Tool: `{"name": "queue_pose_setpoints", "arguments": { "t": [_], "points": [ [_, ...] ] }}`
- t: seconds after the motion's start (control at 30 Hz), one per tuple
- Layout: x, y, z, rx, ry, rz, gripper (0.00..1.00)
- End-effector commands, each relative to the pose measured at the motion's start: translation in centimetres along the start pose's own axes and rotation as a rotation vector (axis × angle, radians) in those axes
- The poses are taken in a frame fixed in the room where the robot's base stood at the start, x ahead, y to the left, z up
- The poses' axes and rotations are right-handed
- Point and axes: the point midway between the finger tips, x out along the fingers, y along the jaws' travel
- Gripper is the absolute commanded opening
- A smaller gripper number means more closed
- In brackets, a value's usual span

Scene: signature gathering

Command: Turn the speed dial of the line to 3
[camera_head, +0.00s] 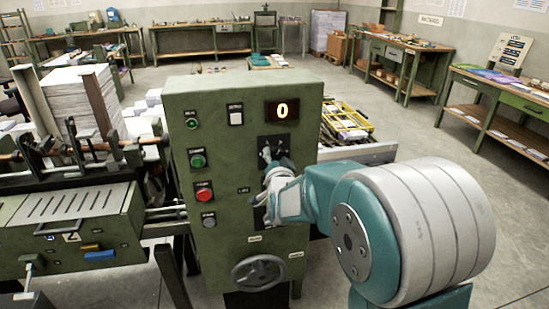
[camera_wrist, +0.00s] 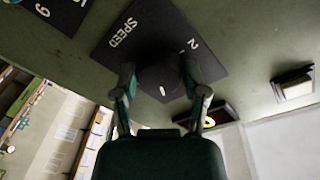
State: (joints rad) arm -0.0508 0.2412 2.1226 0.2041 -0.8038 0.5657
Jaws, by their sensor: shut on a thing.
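The speed dial (camera_wrist: 160,78) is a dark round knob with a white pointer mark, on a black plate (camera_wrist: 125,40) lettered SPEED, with a 2 showing beside the knob in the wrist view. My gripper (camera_wrist: 162,84) is shut on the knob, one finger on each side. In the head view my gripper (camera_head: 268,158) reaches the black plate (camera_head: 283,142) on the green cabinet and hides most of the dial. The lit display (camera_head: 282,111) above it reads 0. Other numbers on the dial plate are hidden or too dark to read.
The green cabinet (camera_head: 225,160) also carries a green button (camera_head: 197,160), a red button (camera_head: 204,193) and a handwheel (camera_head: 258,272) low down. Another dark plate lettered 9 (camera_wrist: 43,11) shows in the wrist view. A bench (camera_head: 500,95) stands at the right, with open floor before it.

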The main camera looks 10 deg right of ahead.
Motion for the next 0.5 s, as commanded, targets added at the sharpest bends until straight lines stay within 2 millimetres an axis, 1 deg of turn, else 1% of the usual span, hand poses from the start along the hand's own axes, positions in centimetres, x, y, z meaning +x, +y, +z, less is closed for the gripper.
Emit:
{"name": "queue_pose_setpoints", "arguments": {
  "t": [0.27, 0.5],
  "points": [
    [0.04, 0.02, -0.01, -0.106, 0.009, -0.007, 0.10],
    [0.05, 0.05, 0.01, -0.302, 0.023, -0.020, 0.10]
  ]
}}
